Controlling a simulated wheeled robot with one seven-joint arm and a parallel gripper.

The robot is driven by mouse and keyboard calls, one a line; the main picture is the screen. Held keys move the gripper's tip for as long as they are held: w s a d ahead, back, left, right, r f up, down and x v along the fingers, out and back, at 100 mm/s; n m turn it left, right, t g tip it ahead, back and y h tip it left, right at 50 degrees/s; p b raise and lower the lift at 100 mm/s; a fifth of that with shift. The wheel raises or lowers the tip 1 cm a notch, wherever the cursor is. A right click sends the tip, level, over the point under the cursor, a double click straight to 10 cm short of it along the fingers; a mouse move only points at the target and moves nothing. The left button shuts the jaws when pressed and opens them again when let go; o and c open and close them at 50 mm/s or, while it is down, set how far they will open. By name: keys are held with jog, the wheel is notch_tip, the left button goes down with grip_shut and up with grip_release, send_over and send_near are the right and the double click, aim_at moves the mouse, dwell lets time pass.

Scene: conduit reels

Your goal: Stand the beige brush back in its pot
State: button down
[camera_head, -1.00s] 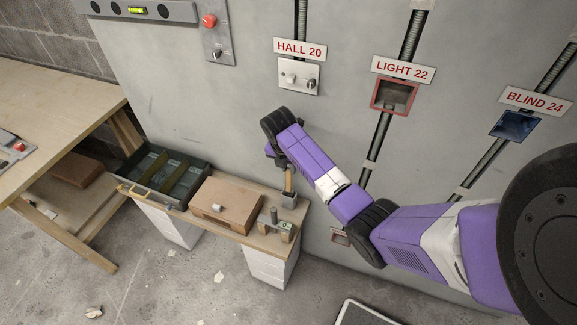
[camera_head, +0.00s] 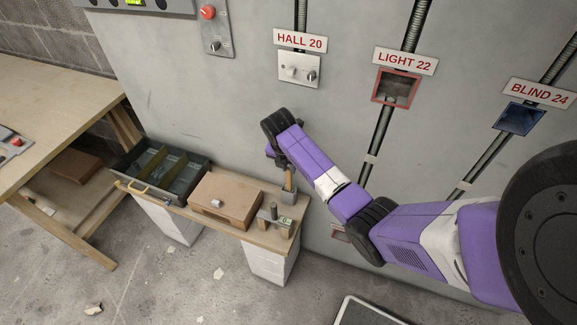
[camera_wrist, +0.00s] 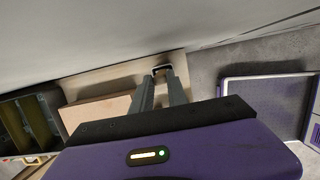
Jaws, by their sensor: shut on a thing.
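The beige brush (camera_head: 288,180) shows as a short upright stick below my gripper (camera_head: 286,165) in the head view. My gripper is shut on its upper part. The brush's lower end meets the small grey pot (camera_head: 289,196) at the right end of the low bench; I cannot tell whether it is inside or just above. In the wrist view, my gripper (camera_wrist: 163,76) points at the pot's dark square rim (camera_wrist: 162,68) by the wall. The brush is not clear there.
The low bench (camera_head: 262,238) also bears a brown box (camera_head: 225,200), a small block with a post (camera_head: 274,217) left of the pot, and an open grey case (camera_head: 158,168). The wall with switch plates (camera_head: 299,69) stands close behind. A framed panel (camera_head: 365,312) lies on the floor.

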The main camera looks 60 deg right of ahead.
jog(key=shift+f, duration=0.5)
jog(key=c, duration=1.2)
grip_release()
